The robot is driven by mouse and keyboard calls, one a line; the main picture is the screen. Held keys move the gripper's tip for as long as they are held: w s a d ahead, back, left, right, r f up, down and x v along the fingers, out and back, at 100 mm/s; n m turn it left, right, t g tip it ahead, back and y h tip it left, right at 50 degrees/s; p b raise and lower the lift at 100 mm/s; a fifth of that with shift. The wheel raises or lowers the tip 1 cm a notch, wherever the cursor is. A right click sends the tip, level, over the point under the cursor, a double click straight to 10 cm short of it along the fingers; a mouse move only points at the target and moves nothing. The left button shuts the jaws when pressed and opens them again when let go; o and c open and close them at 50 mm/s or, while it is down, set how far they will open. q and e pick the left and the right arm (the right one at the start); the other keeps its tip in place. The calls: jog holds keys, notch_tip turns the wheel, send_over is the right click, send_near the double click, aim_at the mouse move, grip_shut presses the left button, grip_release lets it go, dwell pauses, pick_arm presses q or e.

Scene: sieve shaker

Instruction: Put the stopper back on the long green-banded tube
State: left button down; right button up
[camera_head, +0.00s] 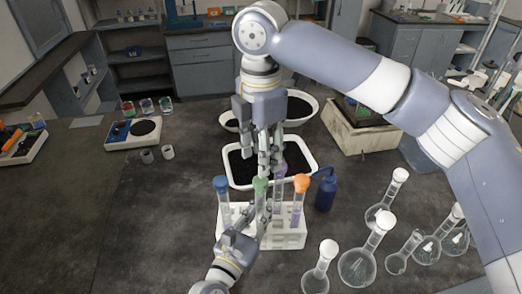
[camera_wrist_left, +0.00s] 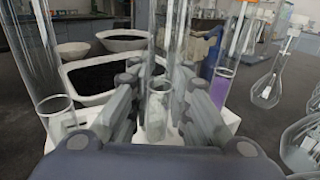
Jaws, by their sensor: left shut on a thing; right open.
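A white rack (camera_head: 287,239) holds several clear tubes. The green stopper (camera_head: 260,184) is at the top of a clear tube (camera_head: 260,202) in the rack; I cannot tell whether it is fully seated. My left gripper (camera_head: 262,216) is shut on that tube from the front, low down near the rack. In the left wrist view its fingers close around a clear tube (camera_wrist_left: 158,108). My right gripper (camera_head: 266,163) is open, pointing down just above the green stopper. The green band is not clear.
A blue stopper (camera_head: 221,184) stands to the left, purple (camera_head: 280,169) and orange (camera_head: 301,184) ones to the right. A blue bottle (camera_head: 325,193) stands beside the rack. Several stoppered flasks (camera_head: 357,266) stand at right. A black-filled tray (camera_head: 312,156) lies behind.

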aim_at(262, 179)
jog(key=shift+w, duration=0.1)
dwell(0.3)
notch_tip(262, 179, down, 8)
jog(key=shift+d+f, duration=0.1)
dwell(0.5)
